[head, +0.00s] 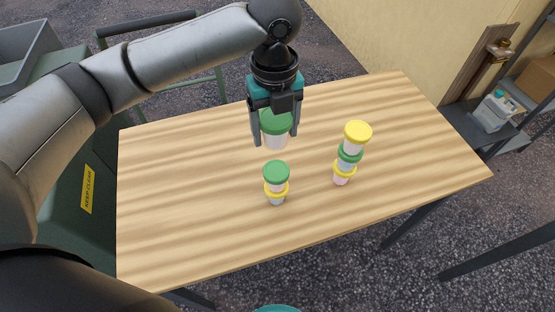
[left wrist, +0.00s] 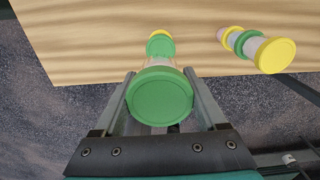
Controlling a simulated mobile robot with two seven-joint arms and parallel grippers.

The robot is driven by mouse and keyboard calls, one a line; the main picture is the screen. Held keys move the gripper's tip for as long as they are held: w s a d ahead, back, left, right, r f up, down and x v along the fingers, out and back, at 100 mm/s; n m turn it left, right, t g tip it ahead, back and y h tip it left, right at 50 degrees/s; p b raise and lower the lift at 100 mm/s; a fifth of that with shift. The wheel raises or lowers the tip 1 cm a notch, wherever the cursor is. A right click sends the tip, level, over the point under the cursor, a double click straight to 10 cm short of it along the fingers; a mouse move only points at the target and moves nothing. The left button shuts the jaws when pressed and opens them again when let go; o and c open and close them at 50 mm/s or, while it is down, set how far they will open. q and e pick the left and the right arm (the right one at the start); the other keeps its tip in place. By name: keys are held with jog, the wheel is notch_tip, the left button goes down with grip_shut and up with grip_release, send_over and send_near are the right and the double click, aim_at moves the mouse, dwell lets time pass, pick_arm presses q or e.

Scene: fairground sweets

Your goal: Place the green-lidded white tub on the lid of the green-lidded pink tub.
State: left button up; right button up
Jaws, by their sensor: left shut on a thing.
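The green-lidded white tub (head: 275,138) is between the fingers of my left gripper (head: 274,136), which is shut on it and holds it upright above the table. Its green lid (left wrist: 160,97) fills the middle of the left wrist view. The green-lidded pink tub (head: 276,185) stands on a yellow-lidded tub, below and in front of the held tub in the head view. Its green lid also shows in the left wrist view (left wrist: 160,43), partly hidden by the held tub. The two green-lidded tubs look apart. My right gripper is not in view.
A stack of three tubs, topped by a yellow-lidded white tub (head: 354,143), stands to the right of the pink tub's stack. The rest of the wooden table (head: 190,200) is clear. A shelf with a white jug (head: 494,112) is beyond its right side.

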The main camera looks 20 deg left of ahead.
aim_at(276, 170)
pick_arm(q)
notch_tip(276, 170, down, 10)
jog(key=shift+r+b, duration=0.1)
jog(key=shift+b, duration=0.3)
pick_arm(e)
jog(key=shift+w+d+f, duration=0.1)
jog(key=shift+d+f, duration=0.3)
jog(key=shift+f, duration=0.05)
pick_arm(q)
jog(key=shift+f, duration=0.25)
jog(key=o, duration=1.3)
jog(key=shift+r, duration=0.1)
notch_tip(276, 170, up, 12)
jog(key=shift+d+r+p, duration=0.1)
jog(key=shift+r+p, duration=0.05)
jog(key=shift+p, duration=0.3)
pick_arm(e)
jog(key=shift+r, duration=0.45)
